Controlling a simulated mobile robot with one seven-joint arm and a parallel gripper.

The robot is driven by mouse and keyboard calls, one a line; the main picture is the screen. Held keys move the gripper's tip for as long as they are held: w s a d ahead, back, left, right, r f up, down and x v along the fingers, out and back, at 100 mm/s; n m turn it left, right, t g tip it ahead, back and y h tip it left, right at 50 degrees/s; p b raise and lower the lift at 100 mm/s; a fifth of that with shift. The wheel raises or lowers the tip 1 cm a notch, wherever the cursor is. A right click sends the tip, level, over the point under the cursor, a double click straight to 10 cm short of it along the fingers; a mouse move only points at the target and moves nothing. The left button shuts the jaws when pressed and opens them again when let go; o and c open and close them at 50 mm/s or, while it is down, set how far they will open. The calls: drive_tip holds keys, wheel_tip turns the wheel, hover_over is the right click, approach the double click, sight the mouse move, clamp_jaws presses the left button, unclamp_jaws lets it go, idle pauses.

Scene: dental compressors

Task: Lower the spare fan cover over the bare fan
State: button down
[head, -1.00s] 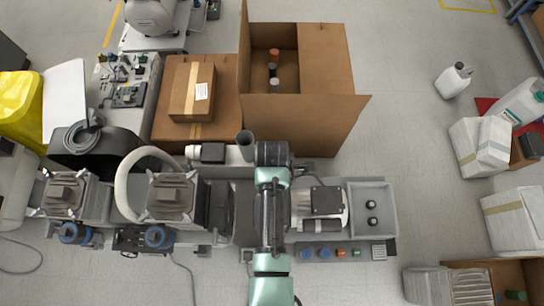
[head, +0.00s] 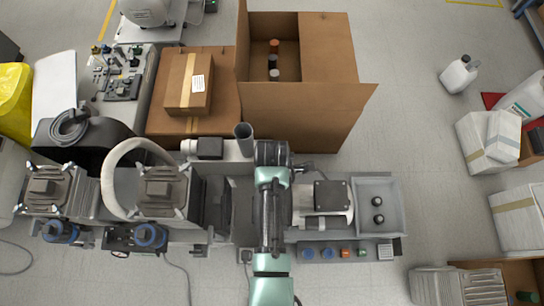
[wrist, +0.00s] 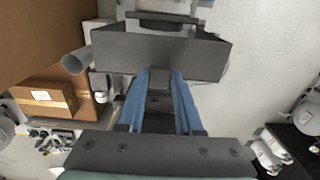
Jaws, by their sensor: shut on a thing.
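In the wrist view, my gripper (wrist: 162,76) has two blue fingers shut on a wide dark grey part, which I take to be the spare fan cover (wrist: 112,53). Its flat face and angled side edges show beyond the fingertips. In the head view, my arm hides the gripper and most of the cover. A dark rounded edge shows right of the arm, beside a pale motor (head: 328,192); I cannot tell whether it is the cover or part of the machine. The bare fan cannot be made out, and the gap between it and the cover is hidden.
Two finned compressor heads (head: 165,190) (head: 50,190) with blue fittings stand to the left. A grey tray (head: 375,220) lies right of the motor. A tall open carton (head: 312,115) and a grey upright tube (head: 243,135) stand close behind my arm.

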wheel_tip(320, 180, down, 12)
drive_tip(key=b, duration=1.2)
drive_tip(key=shift+f, duration=0.25)
drive_tip(key=shift+r+p, duration=0.1)
drive_tip(key=shift+p, duration=0.2)
drive_tip(key=shift+f, duration=0.3)
idle(1.3)
unclamp_jaws()
idle(0.4)
wheel_tip(320, 180, up, 7)
drive_tip(key=p, duration=0.8)
drive_tip(key=shift+w, duration=0.1)
idle(0.6)
